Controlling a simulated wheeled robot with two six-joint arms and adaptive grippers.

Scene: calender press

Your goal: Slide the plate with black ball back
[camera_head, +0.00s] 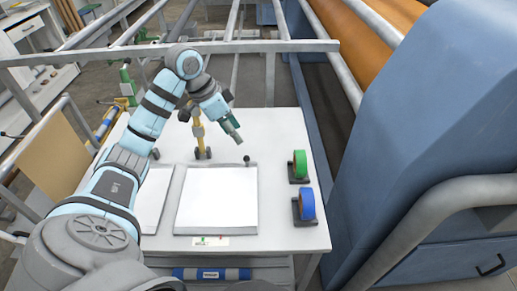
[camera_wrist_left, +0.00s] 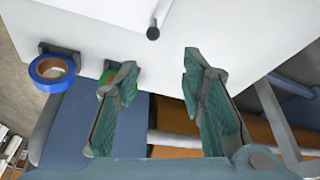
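The white plate (camera_head: 217,203) lies flat on the white table, with a small black ball (camera_head: 246,159) at its far right corner. In the left wrist view the black ball (camera_wrist_left: 153,33) sits at the end of a short stem, ahead of the fingers. My left gripper (camera_head: 235,132) hangs above the table, behind and slightly left of the ball in the head view, apart from it. Its two green fingers (camera_wrist_left: 156,72) are spread, with nothing between them. A second white plate (camera_head: 153,202) lies to the left, partly hidden by my left arm. My right gripper is not in view.
A green tape roll (camera_head: 300,164) and a blue tape roll (camera_head: 306,205) stand in dark holders on the right of the table (camera_head: 274,135). A yellow-handled tool (camera_head: 199,138) stands behind the plates. A blue machine (camera_head: 440,130) with orange rollers borders the right.

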